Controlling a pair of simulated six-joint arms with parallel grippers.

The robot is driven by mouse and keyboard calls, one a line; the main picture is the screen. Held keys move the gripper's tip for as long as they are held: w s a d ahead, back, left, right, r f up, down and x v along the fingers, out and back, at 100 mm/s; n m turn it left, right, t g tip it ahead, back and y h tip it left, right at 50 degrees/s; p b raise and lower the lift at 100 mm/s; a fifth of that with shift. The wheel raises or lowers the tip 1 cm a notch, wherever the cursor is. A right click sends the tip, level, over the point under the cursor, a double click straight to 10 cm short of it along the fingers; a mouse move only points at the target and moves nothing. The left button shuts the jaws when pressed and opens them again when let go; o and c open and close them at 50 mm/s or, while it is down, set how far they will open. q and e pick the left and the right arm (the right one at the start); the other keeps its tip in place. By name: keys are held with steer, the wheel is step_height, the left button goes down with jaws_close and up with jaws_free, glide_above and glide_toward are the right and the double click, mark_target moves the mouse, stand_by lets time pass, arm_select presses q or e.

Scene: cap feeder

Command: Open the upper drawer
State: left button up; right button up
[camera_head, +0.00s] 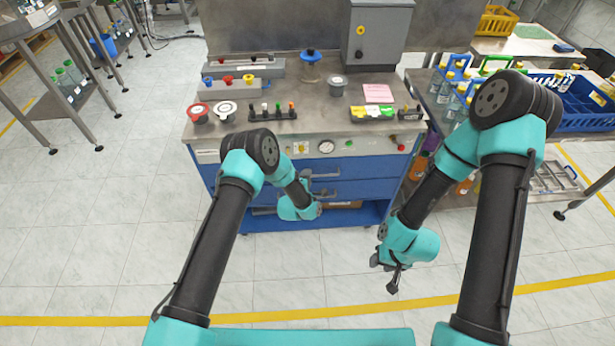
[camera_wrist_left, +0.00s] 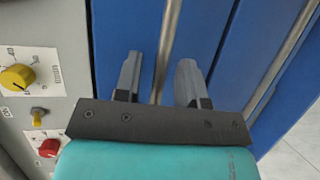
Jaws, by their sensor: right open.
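The upper drawer (camera_head: 352,169) is a blue front just under the grey control panel of the workbench, and it looks shut. Its metal bar handle (camera_wrist_left: 170,35) runs between the fingers of my left gripper (camera_wrist_left: 158,70) in the left wrist view. The fingers are apart, with a gap visible on each side of the bar. In the head view my left forearm and wrist partly hide the drawer fronts and handles. My right gripper (camera_head: 392,276) is open and empty, pointing down over the floor, right of and in front of the bench.
The lower drawer has its own bar handle (camera_wrist_left: 280,60). The panel carries a yellow knob (camera_wrist_left: 17,77) and a red knob (camera_wrist_left: 49,148). The bench top (camera_head: 300,139) holds lidded pots, bins and a rack. A bottle shelf stands right. The floor in front is clear.

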arm_select(q)
steer(key=shift+w+d, duration=0.15)
steer(key=shift+w, duration=0.2)
jaws_close()
stand_by(0.4)
